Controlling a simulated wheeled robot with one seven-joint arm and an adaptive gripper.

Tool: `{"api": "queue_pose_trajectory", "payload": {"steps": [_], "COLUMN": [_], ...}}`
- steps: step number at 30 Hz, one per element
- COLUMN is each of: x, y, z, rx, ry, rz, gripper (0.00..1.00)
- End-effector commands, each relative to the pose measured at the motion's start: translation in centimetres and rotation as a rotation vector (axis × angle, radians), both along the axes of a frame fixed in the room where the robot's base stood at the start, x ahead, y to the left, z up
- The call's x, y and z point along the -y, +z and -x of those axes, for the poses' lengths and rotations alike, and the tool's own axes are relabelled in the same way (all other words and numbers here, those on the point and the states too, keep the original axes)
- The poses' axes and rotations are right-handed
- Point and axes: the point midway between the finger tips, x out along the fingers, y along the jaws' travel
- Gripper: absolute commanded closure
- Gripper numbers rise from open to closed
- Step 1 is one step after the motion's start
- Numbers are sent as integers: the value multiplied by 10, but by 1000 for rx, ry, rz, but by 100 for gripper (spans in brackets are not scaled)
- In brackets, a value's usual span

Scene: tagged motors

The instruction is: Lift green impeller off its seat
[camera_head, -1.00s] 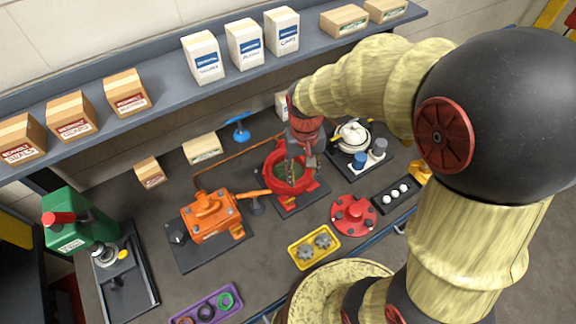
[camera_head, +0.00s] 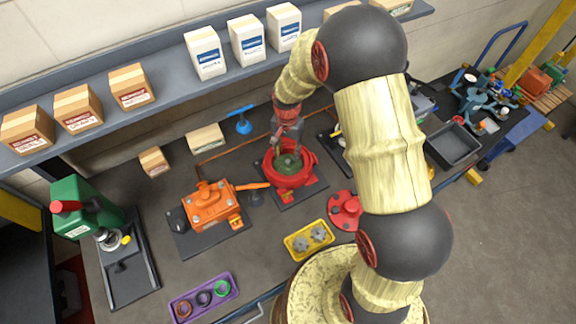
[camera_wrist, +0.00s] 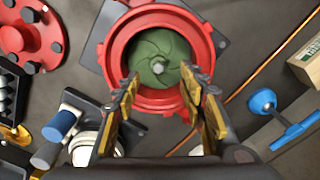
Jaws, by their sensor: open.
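The green impeller (camera_wrist: 157,57) sits inside the red pump housing (camera_wrist: 112,60), with a pale hub nut at its centre. In the head view the impeller (camera_head: 288,163) shows as a green disc inside the red housing (camera_head: 300,178), partly behind my gripper. My gripper (camera_wrist: 160,78) is open, one finger at each side of the impeller's near part in the wrist view. Its fingers appear above the housing and hold nothing. In the head view my gripper (camera_head: 287,146) hangs over the housing's back part. Whether the fingertips touch the impeller cannot be told.
A red round cover (camera_head: 345,211) and a yellow tray with gears (camera_head: 293,252) lie in front of the housing. An orange pump (camera_head: 211,208) with a lever stands to the left. A blue-handled tool (camera_head: 241,124) lies behind. A shelf (camera_head: 165,107) with boxes runs along the wall.

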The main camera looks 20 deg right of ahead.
Motion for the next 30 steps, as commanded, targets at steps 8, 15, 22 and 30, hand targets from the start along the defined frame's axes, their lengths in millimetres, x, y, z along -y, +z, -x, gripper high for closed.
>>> {"api": "queue_pose_trajectory", "payload": {"steps": [8,15,22,30], "x": [3,2,2,2], "y": [-35,-55,-55,-55], "z": [2,1,1,1], "rx": [-4,1,1,0], "ry": [1,2,2,2], "rz": [-1,1,1,0], "gripper": [59,59,60,76]}}
